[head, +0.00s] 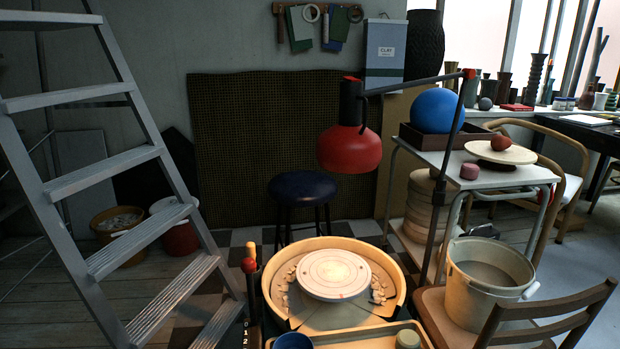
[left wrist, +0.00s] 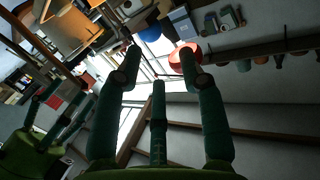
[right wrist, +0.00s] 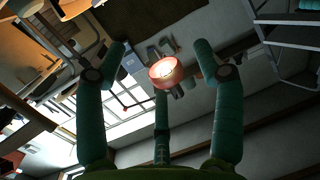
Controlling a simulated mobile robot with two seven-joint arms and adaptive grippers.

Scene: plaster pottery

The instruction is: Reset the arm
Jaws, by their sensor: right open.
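My left gripper (left wrist: 159,66) shows in the left wrist view with its green fingers spread apart and nothing between them. My right gripper (right wrist: 162,62) shows in the right wrist view, also open and empty, with its fingers wider apart. Neither gripper is in the head view. Both wrist cameras look up across the room, with the red lamp in the left wrist view (left wrist: 184,58) and in the right wrist view (right wrist: 166,72) beyond the fingers. No object is held.
A pottery wheel (head: 334,273) stands low in front, under the red lamp (head: 349,148). A grey stepladder (head: 122,247) is at the left. A bucket (head: 487,285) on a wooden chair (head: 432,310) and a side table (head: 450,158) stand at the right. A dark stool (head: 302,187) is behind.

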